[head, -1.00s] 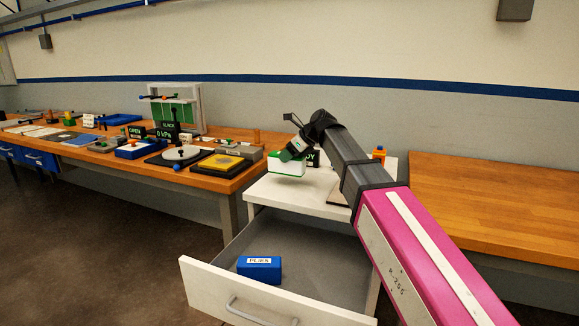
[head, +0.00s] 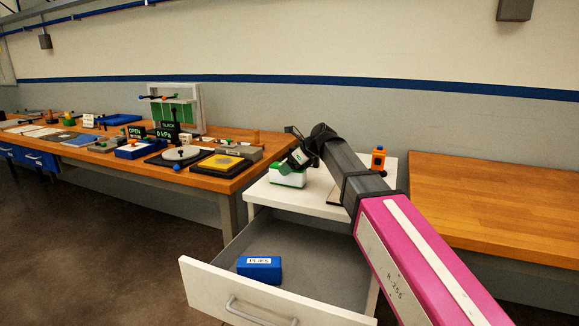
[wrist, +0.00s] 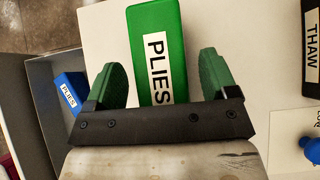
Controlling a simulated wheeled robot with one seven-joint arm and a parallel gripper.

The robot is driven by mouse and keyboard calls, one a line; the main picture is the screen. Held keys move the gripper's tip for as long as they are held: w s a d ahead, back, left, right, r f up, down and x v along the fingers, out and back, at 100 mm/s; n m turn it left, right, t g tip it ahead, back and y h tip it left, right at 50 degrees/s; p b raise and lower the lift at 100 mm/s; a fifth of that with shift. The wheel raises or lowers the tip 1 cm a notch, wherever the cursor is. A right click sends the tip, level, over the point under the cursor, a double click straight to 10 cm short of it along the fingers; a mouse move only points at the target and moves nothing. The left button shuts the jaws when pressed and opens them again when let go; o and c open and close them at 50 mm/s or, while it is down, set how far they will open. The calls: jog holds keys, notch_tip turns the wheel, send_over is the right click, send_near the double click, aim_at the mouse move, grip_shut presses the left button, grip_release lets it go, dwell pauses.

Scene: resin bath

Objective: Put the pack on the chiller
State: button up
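The gripper is open. A black block marked THAW (wrist: 312,45) stands to the right of the pack. I cannot make out a chiller separate from the white top.
The drawer (head: 235,292) below is open, with a blue PLIES box (head: 259,269) in it. An orange object (head: 378,158) stands at the back right of the white top. A crowded wooden bench (head: 120,160) is at left; the wooden bench (head: 490,195) at right is bare.

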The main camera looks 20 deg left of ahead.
jog(key=shift+r, duration=0.2)
jog(key=v, duration=1.2)
dwell(0.4)
